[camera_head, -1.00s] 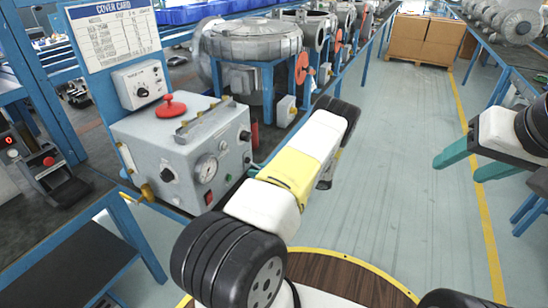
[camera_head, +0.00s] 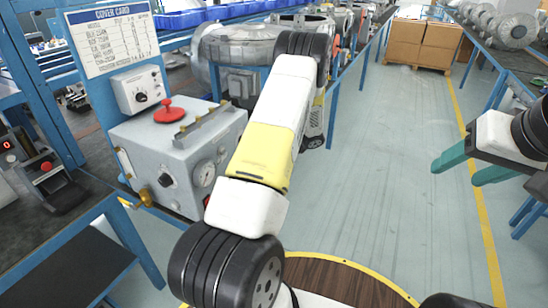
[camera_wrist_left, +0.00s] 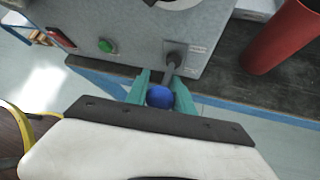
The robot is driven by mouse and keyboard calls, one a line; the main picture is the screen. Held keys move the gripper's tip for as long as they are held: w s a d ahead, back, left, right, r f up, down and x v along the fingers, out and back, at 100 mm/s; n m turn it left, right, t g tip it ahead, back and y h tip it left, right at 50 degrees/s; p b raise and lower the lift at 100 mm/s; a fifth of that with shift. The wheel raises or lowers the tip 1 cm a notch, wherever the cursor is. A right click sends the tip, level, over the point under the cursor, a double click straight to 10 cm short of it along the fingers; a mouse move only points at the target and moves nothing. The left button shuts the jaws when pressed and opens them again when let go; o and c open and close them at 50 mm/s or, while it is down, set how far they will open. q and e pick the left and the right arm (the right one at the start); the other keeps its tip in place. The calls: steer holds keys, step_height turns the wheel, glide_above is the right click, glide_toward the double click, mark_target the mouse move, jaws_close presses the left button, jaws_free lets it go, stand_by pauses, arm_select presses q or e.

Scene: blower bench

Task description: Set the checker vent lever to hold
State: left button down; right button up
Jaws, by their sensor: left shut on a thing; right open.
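The checker is a grey box (camera_head: 180,140) on the bench, with a red knob on top and a gauge on its front; my left arm covers its right side in the head view. In the left wrist view its panel (camera_wrist_left: 130,25) shows a green button and a dark lever (camera_wrist_left: 170,66) ending in a blue ball (camera_wrist_left: 160,97). My left gripper (camera_wrist_left: 160,86) has its teal fingers on either side of the ball, shut on the lever. The label beside the lever is too small to read. My right gripper (camera_head: 457,170) is open and empty over the aisle.
A red cylinder (camera_wrist_left: 284,38) stands on the bench close to the lever. A cover card (camera_head: 112,38) and a small dial box (camera_head: 141,88) are behind the checker. The green aisle floor (camera_head: 390,170) is clear.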

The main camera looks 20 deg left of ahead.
arm_select(q)
steer(key=shift+w+r+h, duration=0.1)
steer(key=shift+r+h, duration=0.05)
steer(key=shift+h, duration=0.15)
steer(key=c, duration=1.1)
jaws_free()
steer(key=v, duration=0.7)
steer(key=shift+d+r, duration=0.25)
steer(key=shift+d, duration=0.05)
steer(key=shift+r, duration=0.1)
steer(key=s+d+r+n+t+h, duration=0.2)
steer(key=s+d+r+n+h, duration=0.25)
steer(key=r, duration=0.55)
steer(key=s+d+r+n+t+h, duration=0.1)
steer(key=s+d+r+n+h, duration=0.15)
steer(key=s+r+n, duration=0.4)
steer(key=s+d+r+n+t+h, duration=0.1)
steer(key=s+d+r+n+t, duration=0.1)
steer(key=s, duration=0.3)
steer(key=s+d+r+n+t+h, duration=0.1)
steer(key=s+d+r+n+t, duration=0.1)
steer(key=s+d+r, duration=0.2)
steer(key=s+d+r+n+t+h, duration=0.1)
steer(key=s+d+r+n+h, duration=0.1)
steer(key=s+r, duration=0.3)
steer(key=shift+s+d+r+n+t, duration=0.15)
steer(key=shift+s+d+n+t, duration=0.25)
steer(key=shift+s+d+n, duration=0.3)
